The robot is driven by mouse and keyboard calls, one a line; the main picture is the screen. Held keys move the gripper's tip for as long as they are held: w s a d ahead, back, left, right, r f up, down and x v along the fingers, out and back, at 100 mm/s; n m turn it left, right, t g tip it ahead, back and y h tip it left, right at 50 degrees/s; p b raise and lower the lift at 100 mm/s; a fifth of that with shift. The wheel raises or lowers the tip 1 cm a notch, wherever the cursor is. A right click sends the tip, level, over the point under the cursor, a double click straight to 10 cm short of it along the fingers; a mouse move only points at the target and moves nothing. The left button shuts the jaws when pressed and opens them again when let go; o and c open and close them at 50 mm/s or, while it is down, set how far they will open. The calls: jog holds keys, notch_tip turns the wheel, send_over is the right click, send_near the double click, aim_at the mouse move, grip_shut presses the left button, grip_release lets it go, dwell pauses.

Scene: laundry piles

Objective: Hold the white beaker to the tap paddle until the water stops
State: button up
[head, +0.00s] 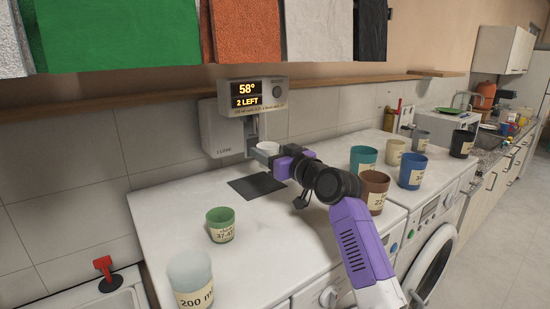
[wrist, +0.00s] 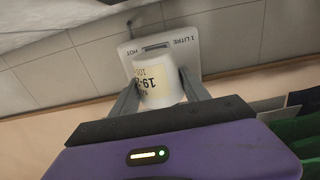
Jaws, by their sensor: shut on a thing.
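My gripper (wrist: 163,92) is shut on the white beaker (wrist: 158,78), with a finger on each side of it in the wrist view. The beaker carries a printed label. In the head view the white beaker (head: 267,147) shows only partly, up at the front of the tap unit, with my wrist hiding much of it. The tap unit (head: 222,132) is a pale wall box marked 1 litre, with a display (head: 259,94) above it reading 58° and 2 LEFT. The paddle and any water stream cannot be made out, nor whether the beaker touches the paddle.
A dark mat (head: 256,186) lies below the tap. A green cup (head: 220,224) and a whitish 200 ml beaker (head: 190,278) stand on the left worktop. Teal (head: 363,159), brown (head: 374,191) and blue (head: 412,170) cups stand right of my arm. Cloths hang above.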

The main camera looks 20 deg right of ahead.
aim_at(253, 143)
jog(key=b+x, duration=0.1)
jog(key=x, duration=0.1)
jog(key=shift+w+a+f, duration=0.1)
jog(key=shift+w, duration=0.2)
jog(key=shift+b+x, duration=0.95)
jog(key=shift+x, duration=0.15)
jog(key=shift+w+a+b, duration=0.2)
jog(key=shift+w+b, duration=0.35)
jog(key=shift+w, duration=0.1)
jog(key=shift+p+v, duration=0.75)
jog(key=shift+v, duration=1.25)
jog(key=shift+s+d, duration=0.15)
jog(key=shift+s, duration=0.35)
jog(key=p+v, duration=0.1)
jog(key=v, duration=0.9)
jog(key=shift+p, duration=0.35)
